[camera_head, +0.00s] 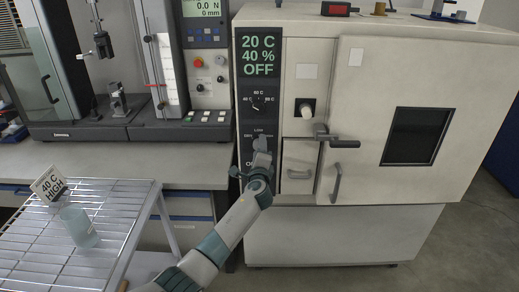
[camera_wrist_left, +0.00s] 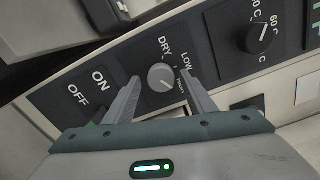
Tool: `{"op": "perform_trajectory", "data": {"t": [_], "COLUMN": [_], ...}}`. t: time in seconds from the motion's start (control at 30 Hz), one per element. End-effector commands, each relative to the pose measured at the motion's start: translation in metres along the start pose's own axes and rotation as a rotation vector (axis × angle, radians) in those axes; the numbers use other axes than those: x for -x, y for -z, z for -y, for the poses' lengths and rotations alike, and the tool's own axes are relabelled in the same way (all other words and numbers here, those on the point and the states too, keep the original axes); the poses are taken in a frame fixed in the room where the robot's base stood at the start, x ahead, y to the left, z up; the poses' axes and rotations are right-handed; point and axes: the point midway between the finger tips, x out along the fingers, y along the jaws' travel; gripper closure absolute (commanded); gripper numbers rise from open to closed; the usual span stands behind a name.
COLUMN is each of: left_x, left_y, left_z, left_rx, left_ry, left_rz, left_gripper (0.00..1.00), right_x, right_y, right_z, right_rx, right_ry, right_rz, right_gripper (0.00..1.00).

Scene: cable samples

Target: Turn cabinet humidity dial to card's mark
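The humidity dial (camera_wrist_left: 161,76) is a grey round knob on the cabinet's dark panel (camera_head: 258,90). DRY and LOW labels show beside it in the left wrist view; its other labels are partly hidden and its pointer is unclear. My left gripper (camera_wrist_left: 161,79) is open, with one finger on each side of the knob and visible gaps. In the head view my left gripper (camera_head: 261,150) covers most of the dial. The card (camera_head: 49,184) reads 40 C HIGH. The cabinet display (camera_head: 260,56) reads 20 C, 40 %, OFF. My right gripper is out of view.
The temperature dial (camera_head: 257,103) sits above on the same panel, and the ON/OFF switch area (camera_wrist_left: 92,88) below. A door latch handle (camera_head: 340,142) juts out to the right.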

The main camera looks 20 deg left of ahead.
Motion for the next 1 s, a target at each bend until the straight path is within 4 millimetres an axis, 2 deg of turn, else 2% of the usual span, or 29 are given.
{"op": "perform_trajectory", "data": {"t": [0.27, 0.47, 0.67, 1.0], "left_x": [0.001, 0.01, 0.032, 0.087], "left_y": [0.0, -0.001, 0.0, 0.001], "left_z": [0.002, 0.001, 0.001, 0.0], "left_rx": [0.002, 0.003, 0.003, 0.003], "left_ry": [0.002, 0.002, 0.001, 0.003], "left_rz": [0.001, 0.001, 0.0, -0.001], "left_gripper": [0.5, 0.5, 0.5, 0.5], "right_x": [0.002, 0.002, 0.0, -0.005], "right_y": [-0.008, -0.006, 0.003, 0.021], "right_z": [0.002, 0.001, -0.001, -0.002], "right_rx": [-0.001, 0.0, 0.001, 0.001], "right_ry": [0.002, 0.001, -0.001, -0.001], "right_rz": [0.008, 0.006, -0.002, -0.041], "right_gripper": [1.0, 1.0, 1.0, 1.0]}}
